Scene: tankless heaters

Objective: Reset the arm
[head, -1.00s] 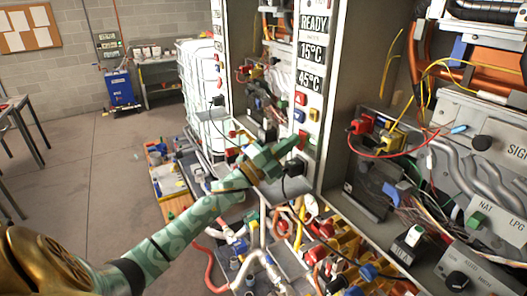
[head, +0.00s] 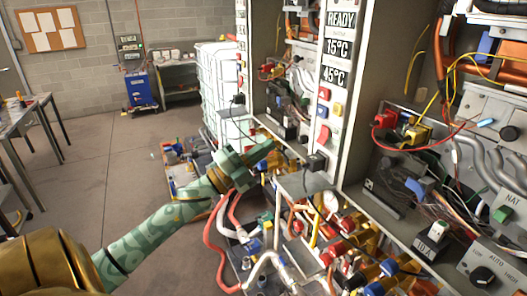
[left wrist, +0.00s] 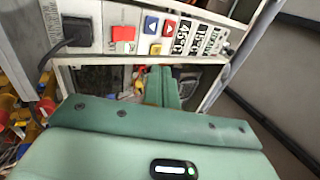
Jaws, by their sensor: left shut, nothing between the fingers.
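My left gripper (head: 262,153) is green, at the end of my patterned green and gold arm that comes in from the lower left in the head view. It is shut and empty, in front of the heater cabinets and above the parts on the lower shelf. My right gripper is not in view.
Open heater cabinets (head: 400,165) with hoses and wires stand at the right. A small grey table (head: 303,184) among loose fittings is below and right of the gripper. A white caged tank (head: 219,85) and a blue machine (head: 140,91) stand behind.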

